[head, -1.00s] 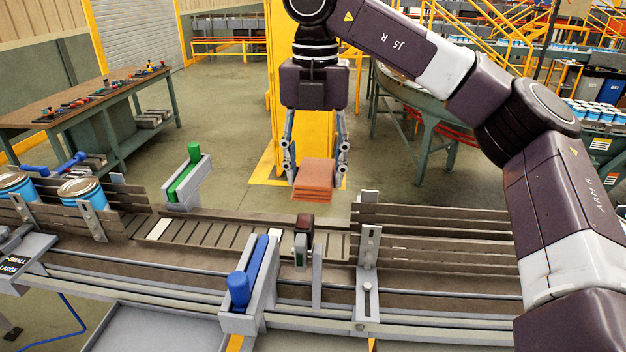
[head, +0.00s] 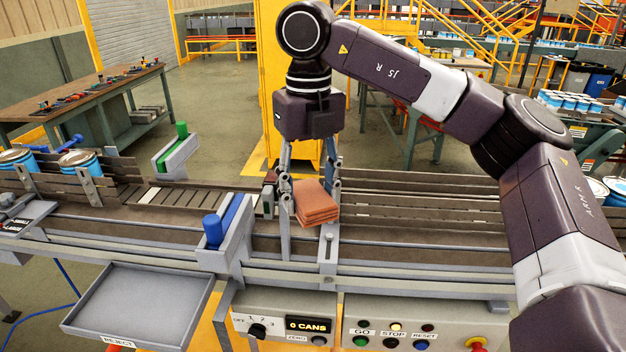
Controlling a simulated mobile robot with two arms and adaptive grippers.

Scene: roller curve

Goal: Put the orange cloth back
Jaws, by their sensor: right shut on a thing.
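The orange cloth (head: 317,204) is a folded, layered stack between the fingers of my right gripper (head: 312,200). The gripper points down and is shut on it. The cloth is held over the conveyor, in front of the dark slatted guard on its right part. Whether its underside touches anything below cannot be told. My left gripper does not show.
A grey reject tray (head: 140,305) and a control panel (head: 400,325) are at the conveyor's near side. A blue roller bracket (head: 225,230) and a green one (head: 178,155) flank the belt. Blue cans (head: 78,160) stand at left. A workbench (head: 80,100) with tools is behind.

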